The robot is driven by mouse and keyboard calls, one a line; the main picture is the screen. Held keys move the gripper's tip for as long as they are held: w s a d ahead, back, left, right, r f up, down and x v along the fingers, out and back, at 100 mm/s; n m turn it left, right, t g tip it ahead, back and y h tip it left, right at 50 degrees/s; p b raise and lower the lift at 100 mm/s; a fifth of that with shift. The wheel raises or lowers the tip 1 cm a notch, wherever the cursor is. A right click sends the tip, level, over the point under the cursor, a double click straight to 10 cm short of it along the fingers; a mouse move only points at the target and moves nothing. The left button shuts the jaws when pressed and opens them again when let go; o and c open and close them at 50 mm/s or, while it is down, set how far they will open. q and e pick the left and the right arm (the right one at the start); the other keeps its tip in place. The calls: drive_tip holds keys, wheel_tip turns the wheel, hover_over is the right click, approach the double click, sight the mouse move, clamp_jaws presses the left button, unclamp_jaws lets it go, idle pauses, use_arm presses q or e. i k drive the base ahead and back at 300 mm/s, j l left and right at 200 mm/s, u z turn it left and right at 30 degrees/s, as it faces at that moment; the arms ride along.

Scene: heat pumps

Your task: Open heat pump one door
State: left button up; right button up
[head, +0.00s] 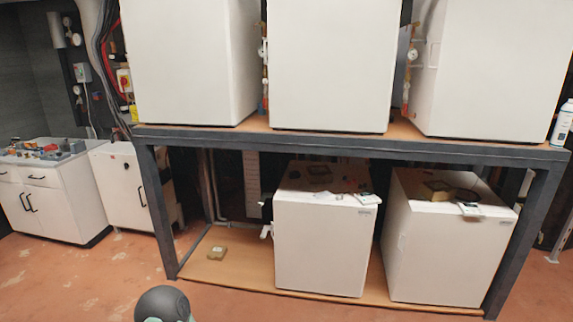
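Large white box-shaped units stand on a dark metal rack. Three are on the upper shelf: left (185,60), middle (328,65) and right (490,70), their tops cut off by the picture edge. Two smaller ones stand on the lower shelf, a left unit (322,245) and a right unit (440,255). Their visible front faces look flat and closed. No readable number shows which is heat pump one. Neither of my grippers is in view.
The rack's front beam (350,146) runs across the picture. A small box (217,253) lies on the wooden lower shelf (205,270). White cabinets (60,205) stand at the left. A white bottle (562,122) is at the upper right. The reddish floor (75,285) is clear at front left.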

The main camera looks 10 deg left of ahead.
sight(178, 51)
drive_tip(key=i+j, duration=0.15)
drive_tip(key=j, duration=0.2)
drive_tip(key=i+j, duration=0.15)
drive_tip(key=j, duration=0.25)
drive_tip(key=i+j, duration=0.15)
drive_tip(key=j, duration=0.2)
drive_tip(key=i+j, duration=0.15)
drive_tip(key=j, duration=0.25)
drive_tip(key=i+j, duration=0.15)
drive_tip(key=j, duration=0.2)
drive_tip(key=i+j, duration=0.2)
drive_tip(key=j, duration=0.15)
drive_tip(key=i+j, duration=0.15)
drive_tip(key=j, duration=0.25)
drive_tip(key=i+j, duration=0.15)
drive_tip(key=j, duration=0.2)
